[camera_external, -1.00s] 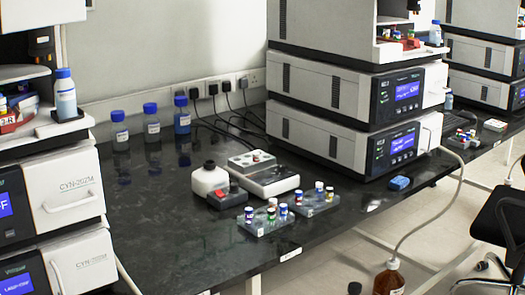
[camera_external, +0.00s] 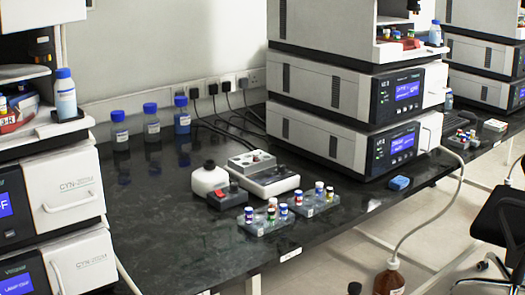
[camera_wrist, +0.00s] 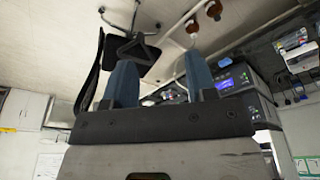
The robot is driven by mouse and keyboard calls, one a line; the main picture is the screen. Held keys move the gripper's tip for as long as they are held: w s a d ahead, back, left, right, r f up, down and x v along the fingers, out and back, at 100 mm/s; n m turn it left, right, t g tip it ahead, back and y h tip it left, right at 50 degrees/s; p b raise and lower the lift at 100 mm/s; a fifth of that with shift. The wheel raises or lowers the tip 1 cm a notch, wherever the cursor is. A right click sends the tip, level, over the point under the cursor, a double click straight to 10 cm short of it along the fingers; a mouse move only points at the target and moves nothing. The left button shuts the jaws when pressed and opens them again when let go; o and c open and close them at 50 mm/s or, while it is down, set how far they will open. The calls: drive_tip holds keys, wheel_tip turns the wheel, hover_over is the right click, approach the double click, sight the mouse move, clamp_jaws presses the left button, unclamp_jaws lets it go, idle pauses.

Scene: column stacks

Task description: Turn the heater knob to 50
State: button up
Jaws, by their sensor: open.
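A low white bench unit (camera_external: 272,183), which looks like the heater, stands on the dark bench in the external view. A grey block (camera_external: 252,161) with small coloured spots is at its back left. The knob and its setting are too small to read. My gripper (camera_wrist: 159,62) shows only in the wrist view, with two blue fingers apart and nothing between them. It is away from the bench unit, which I cannot make out in the wrist view. My arm does not show in the external view.
Stacked instruments (camera_external: 345,117) stand behind right. The dark bench (camera_external: 165,225) is clear at front left. The wrist view shows a black chair (camera_wrist: 130,48) upside down.

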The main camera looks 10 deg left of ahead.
drive_tip(key=w+a+r+n+g, duration=0.1)
drive_tip(key=w+a+n, duration=0.2)
drive_tip(key=w+a, duration=0.35)
drive_tip(key=w+a+r+n, duration=0.1)
drive_tip(key=w+a+n, duration=0.25)
drive_tip(key=w, duration=0.65)
drive_tip(key=n+g, duration=0.1)
drive_tip(key=n, duration=2.2)
hover_over(281, 166)
wheel_tip(281, 166, down, 25)
drive_tip(key=shift+w+f, duration=0.1)
drive_tip(key=shift+w, duration=0.05)
drive_tip(key=shift+f, duration=0.2)
drive_tip(key=shift+f, duration=3.7)
drive_tip(key=shift+c, duration=0.5)
